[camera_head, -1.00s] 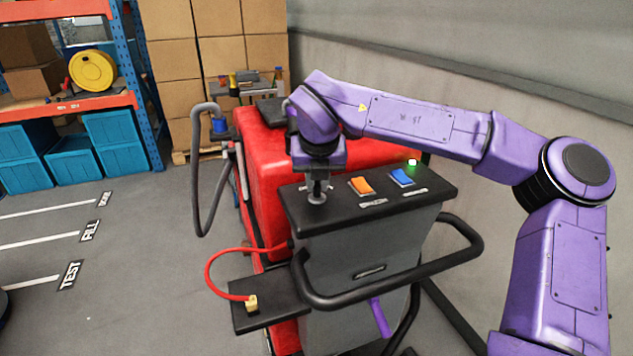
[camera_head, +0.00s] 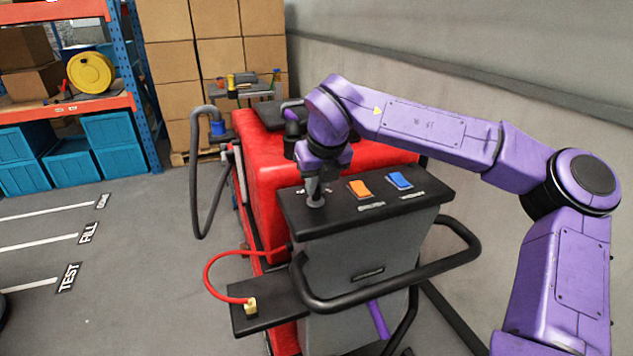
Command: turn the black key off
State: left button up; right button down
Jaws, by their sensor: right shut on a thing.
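The black key sits at the left end of the dark control panel (camera_head: 337,218) on the red scrubber machine. Its round grey switch base (camera_head: 315,202) shows under my right gripper (camera_head: 315,190). The gripper points down from above and is shut on the key. The jaws hide most of the key, so its exact angle is hard to read. My left gripper is out of view.
An orange rocker switch (camera_head: 361,188) and a blue rocker switch (camera_head: 399,180) sit right of the key. A black handlebar (camera_head: 385,300) curves around the panel's front. A red cable (camera_head: 208,270) runs to a yellow plug (camera_head: 250,305).

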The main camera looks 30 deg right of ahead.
jog(key=shift+s+f, duration=0.1)
jog(key=shift+f, duration=0.15)
jog(key=c, duration=1.1)
grip_release()
jog(key=shift+c, duration=0.2)
jog(key=shift+r, duration=0.1)
jog(key=d+b+v, duration=0.1)
jog(key=v, duration=0.9)
jog(key=shift+a+r, duration=0.25)
jog(key=shift+a, duration=0.25)
